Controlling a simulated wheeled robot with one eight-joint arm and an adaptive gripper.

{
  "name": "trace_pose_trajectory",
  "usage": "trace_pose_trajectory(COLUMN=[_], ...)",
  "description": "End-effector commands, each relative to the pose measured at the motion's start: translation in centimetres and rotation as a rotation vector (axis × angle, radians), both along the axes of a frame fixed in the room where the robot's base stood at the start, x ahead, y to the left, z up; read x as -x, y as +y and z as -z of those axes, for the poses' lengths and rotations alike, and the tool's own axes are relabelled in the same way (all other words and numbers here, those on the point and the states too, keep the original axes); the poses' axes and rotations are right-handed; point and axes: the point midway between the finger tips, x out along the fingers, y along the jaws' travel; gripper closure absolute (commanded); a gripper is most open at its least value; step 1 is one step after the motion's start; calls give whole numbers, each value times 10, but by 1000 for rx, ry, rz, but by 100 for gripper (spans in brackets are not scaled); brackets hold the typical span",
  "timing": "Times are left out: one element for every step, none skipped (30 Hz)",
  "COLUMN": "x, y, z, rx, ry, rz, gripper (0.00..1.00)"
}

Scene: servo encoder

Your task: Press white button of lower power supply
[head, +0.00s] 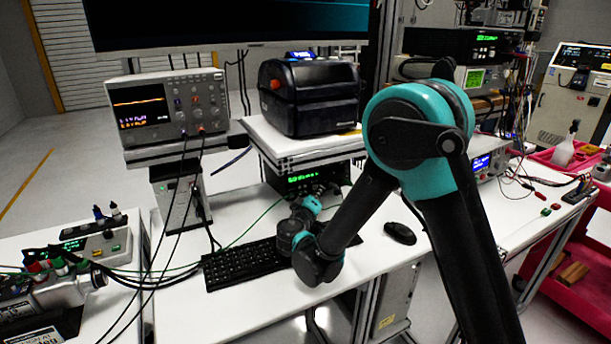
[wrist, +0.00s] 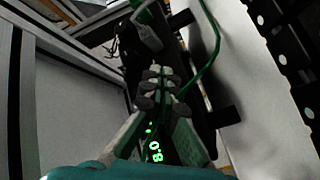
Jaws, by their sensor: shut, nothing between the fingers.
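A black power supply with a green lit display (head: 302,179) sits under the white shelf on the desk. Its green digits (wrist: 154,150) also show in the wrist view, partly covered by my fingers. My gripper (wrist: 160,76) is shut and empty, with its fingertips together close to the dark front of this unit. I cannot tell whether they touch it. In the head view my forearm and wrist reach down to the unit and hide part of its front. I cannot make out a white button in either view.
A black label printer (head: 310,95) stands on the shelf above. A keyboard (head: 245,264) and mouse (head: 400,233) lie on the desk. An oscilloscope (head: 168,107) stands at left. A green cable (wrist: 207,60) runs close to my fingers. Other instruments are stacked at right.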

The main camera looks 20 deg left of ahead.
Motion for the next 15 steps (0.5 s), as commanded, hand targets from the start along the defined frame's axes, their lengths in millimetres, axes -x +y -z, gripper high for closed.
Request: trace_pose_trajectory(x=[-1,-2,-3,-4,-4,-5,-5,-5,-5,-5,-5,-5,-5,-5,-5], y=[1,2,3,4,4,5,5,5,5,5,5,5,5,5,6], z=[0,0,1,1,1,1,1,1,1,1,1,1,1,1,1], rx=[0,0,0,0,0,0,0,0,0,0,0,0,0,0,0], ry=[0,0,0,0,0,0,0,0,0,0,0,0,0,0,0], rz=[0,0,0,0,0,0,0,0,0,0,0,0,0,0,0], gripper=[100,100,100,100,100,100,100,100,100,100,100,100,100,100,100])
